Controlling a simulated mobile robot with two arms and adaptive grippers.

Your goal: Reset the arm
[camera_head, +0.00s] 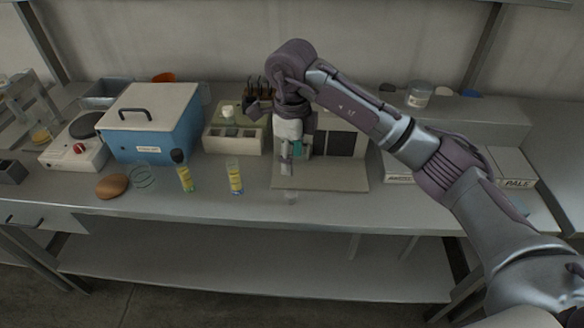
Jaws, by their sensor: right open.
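My right arm comes in from the lower right and bends down at the wrist over the bench. My right gripper (288,170) points down above the front left part of a flat beige board (335,180). Its jaws are open, and I see nothing held between them. My left gripper does not show.
A blue box (155,125) with a white lid, a hot plate (75,150) and a sectioned tray (232,139) stand behind. The bench's front strip is mostly clear.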

